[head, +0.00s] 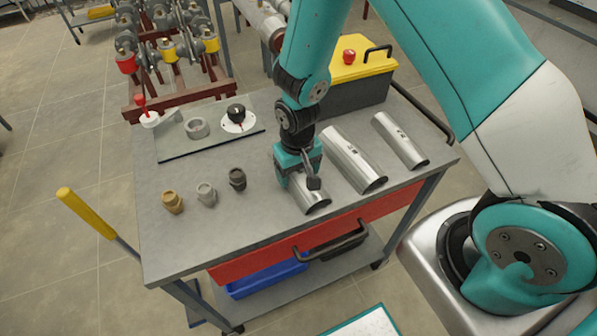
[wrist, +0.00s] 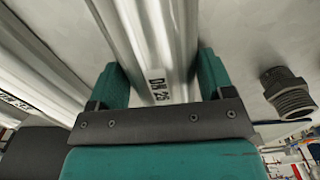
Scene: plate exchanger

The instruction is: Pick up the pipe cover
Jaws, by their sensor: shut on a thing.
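The pipe cover (head: 313,203) is a silvery half-round shell at the front middle of the grey cart top. In the wrist view the cover (wrist: 145,35) carries a "DN 25" label and runs between my fingers. My gripper (head: 300,180) is shut across it from above in the head view, hiding its middle and far part. The teal fingers also show on both sides of it in the wrist view (wrist: 160,85). I cannot tell whether the cover touches the cart top.
Two larger silvery covers (head: 352,160) (head: 401,140) lie to the right. Several fittings (head: 206,194) stand to the left. A board (head: 210,142) with a ring and dial lies behind them. A yellow-lidded box (head: 355,95) stands at the back.

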